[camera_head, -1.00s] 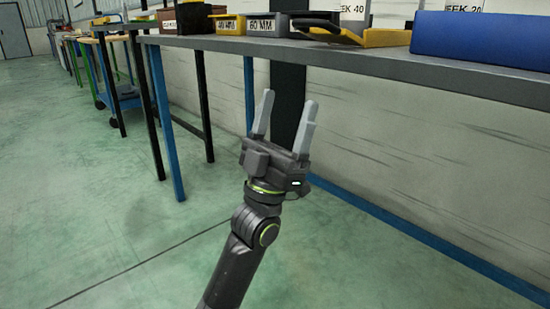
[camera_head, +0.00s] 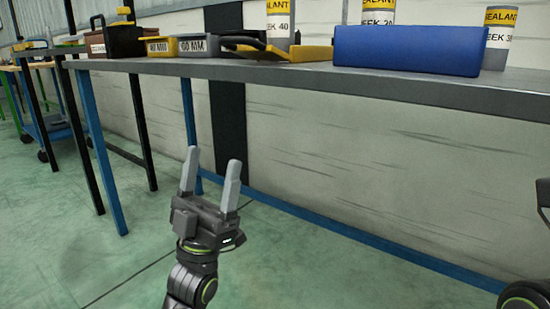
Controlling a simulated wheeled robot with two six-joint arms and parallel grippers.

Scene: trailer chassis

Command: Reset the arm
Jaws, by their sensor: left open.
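My left gripper (camera_head: 211,174) is in the lower left of the head view. Its two grey fingers point up and stand apart with nothing between them. It is in front of the workbench, with its fingertips below the tabletop, and touches nothing that I can see. A piece of my right arm (camera_head: 524,296) shows at the lower right edge. Its gripper is outside the view.
A grey workbench (camera_head: 300,76) on blue and black legs crosses the view. On it are a blue box (camera_head: 408,50), sealant tubes (camera_head: 280,20), labelled bins (camera_head: 198,46) and a brown box (camera_head: 113,42). A blue cart (camera_head: 57,130) stands at left. The green floor (camera_head: 70,230) is clear.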

